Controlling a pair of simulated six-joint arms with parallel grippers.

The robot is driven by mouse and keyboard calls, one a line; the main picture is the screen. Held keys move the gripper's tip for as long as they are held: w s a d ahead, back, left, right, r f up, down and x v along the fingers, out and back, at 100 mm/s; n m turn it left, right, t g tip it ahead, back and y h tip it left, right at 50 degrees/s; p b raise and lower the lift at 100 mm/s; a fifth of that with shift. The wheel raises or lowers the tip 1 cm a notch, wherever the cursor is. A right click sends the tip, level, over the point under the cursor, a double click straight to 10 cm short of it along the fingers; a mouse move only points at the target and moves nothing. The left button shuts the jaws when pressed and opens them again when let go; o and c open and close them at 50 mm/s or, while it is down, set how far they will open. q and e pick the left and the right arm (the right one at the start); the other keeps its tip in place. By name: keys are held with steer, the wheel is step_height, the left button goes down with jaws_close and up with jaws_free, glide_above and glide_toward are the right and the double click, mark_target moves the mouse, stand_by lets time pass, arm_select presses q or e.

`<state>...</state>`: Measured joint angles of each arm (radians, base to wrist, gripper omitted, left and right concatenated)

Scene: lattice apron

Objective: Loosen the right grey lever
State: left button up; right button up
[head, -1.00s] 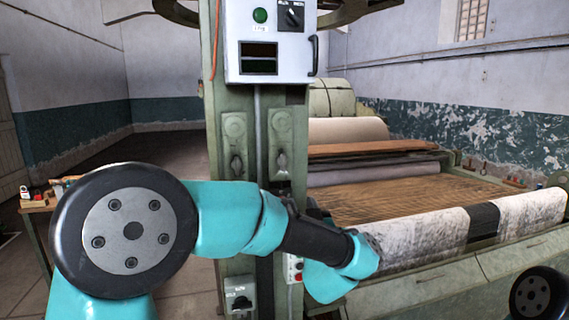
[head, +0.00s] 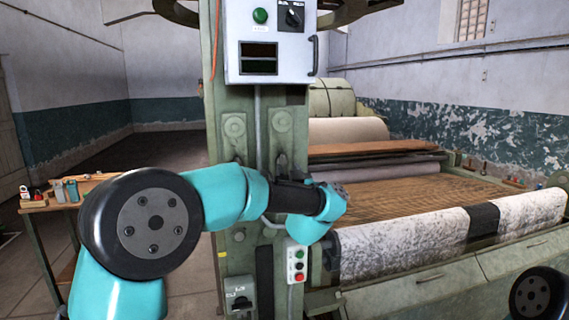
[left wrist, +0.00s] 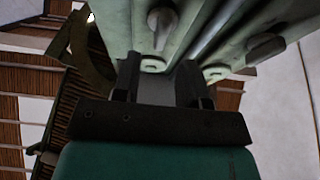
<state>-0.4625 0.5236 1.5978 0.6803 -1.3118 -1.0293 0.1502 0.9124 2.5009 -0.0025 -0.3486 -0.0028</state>
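The right grey lever (head: 281,162) sits on the green machine column (head: 257,150), below a round boss. It shows just above my left forearm and hangs roughly upright. The left grey lever is mostly hidden behind my arm. My left gripper is hidden behind the arm in the head view. In the left wrist view its two dark fingers (left wrist: 160,88) stand apart, with no lever visible between them. Beyond them are the pale green plates and two lever-like knobs, one upper middle (left wrist: 160,27) and one to the right (left wrist: 265,48). My right gripper is out of view.
A white control box (head: 270,45) hangs above the levers. A small button panel (head: 296,262) and a dark switch (head: 240,296) sit lower on the column. The wide machine bed with a mottled roll (head: 400,242) lies to the right. A wooden table (head: 50,205) stands at left.

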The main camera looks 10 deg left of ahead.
mark_target(284, 160)
arm_select(q)
steer(key=shift+x, duration=2.2)
steer(key=c, duration=0.6)
